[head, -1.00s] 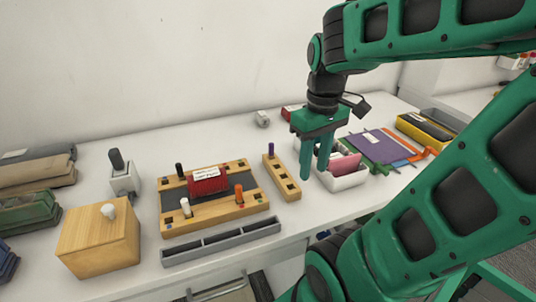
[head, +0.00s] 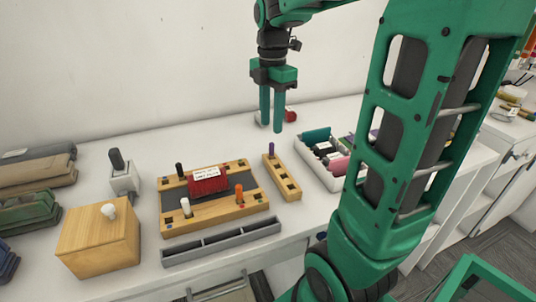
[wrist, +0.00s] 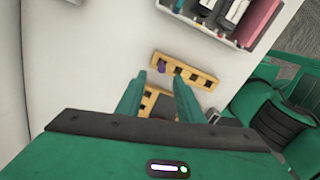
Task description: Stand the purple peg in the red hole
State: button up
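The purple peg (head: 271,151) stands upright in the far hole of a narrow wooden strip (head: 281,178) with several square holes. It also shows in the wrist view (wrist: 162,66). A wooden board (head: 213,213) to its left has a dark middle and colored dots by its corners. The red hole cannot be made out; a red labelled block (head: 207,181) sits on the board. My gripper (head: 272,128) is open and empty, pointing down above and behind the strip.
A white bin (head: 334,180) of mixed items stands right of the strip. A grey divided tray (head: 222,240) lies in front of the board. A wooden box with a white knob (head: 98,238) and a grey holder (head: 124,180) stand to the left.

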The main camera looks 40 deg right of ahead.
aim_at(271, 143)
jog(key=shift+s+f, duration=0.1)
jog(key=shift+f, duration=4.15)
grip_shut()
